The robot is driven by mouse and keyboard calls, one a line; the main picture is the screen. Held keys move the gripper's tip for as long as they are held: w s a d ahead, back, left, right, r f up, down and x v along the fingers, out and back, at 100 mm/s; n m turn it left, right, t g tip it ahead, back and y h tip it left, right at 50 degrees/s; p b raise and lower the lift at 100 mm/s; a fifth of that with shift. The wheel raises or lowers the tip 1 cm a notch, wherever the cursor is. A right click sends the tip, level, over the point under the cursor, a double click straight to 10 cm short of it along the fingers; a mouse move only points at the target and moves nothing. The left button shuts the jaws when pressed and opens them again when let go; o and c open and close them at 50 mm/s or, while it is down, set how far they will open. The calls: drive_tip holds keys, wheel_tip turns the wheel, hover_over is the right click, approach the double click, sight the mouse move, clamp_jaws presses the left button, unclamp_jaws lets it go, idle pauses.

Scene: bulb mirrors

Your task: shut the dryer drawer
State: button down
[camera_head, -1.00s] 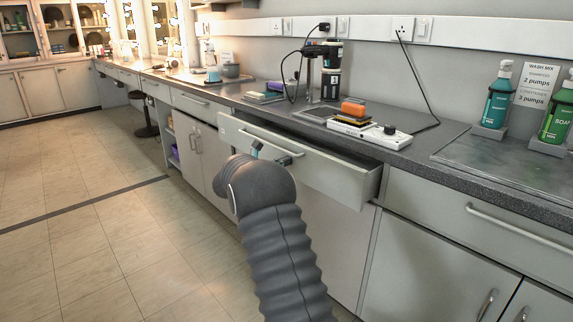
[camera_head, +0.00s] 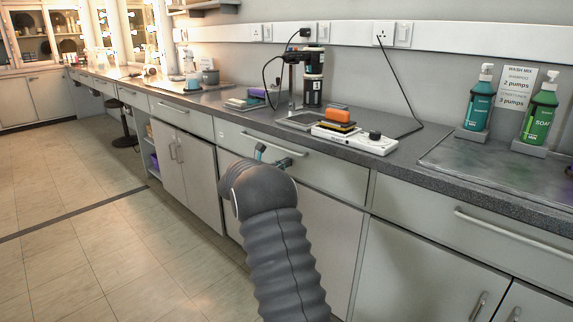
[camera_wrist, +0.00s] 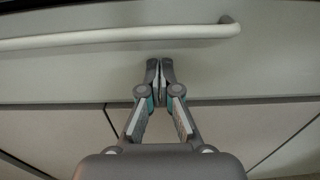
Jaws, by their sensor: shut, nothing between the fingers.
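The dryer drawer (camera_head: 335,174) is under the counter in the middle of the head view. Its front looks flush with the neighbouring fronts, and no gap shows at its top. Its bar handle (camera_head: 258,143) runs along the front; in the wrist view the handle (camera_wrist: 120,36) crosses the top. My gripper (camera_wrist: 160,66) is shut and empty, its fingertips together at the drawer front just below the handle. They seem to touch the front, but contact is hard to judge. In the head view my arm hides part of the drawer's lower front, and the gripper's fingers (camera_head: 272,158) show only partly.
Cabinet doors (camera_head: 410,275) lie below. The tiled floor (camera_head: 100,240) at left is clear.

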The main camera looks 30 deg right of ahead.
drive_tip(key=v, duration=1.3)
drive_tip(key=shift+b, duration=0.45)
drive_tip(key=shift+w, duration=0.1)
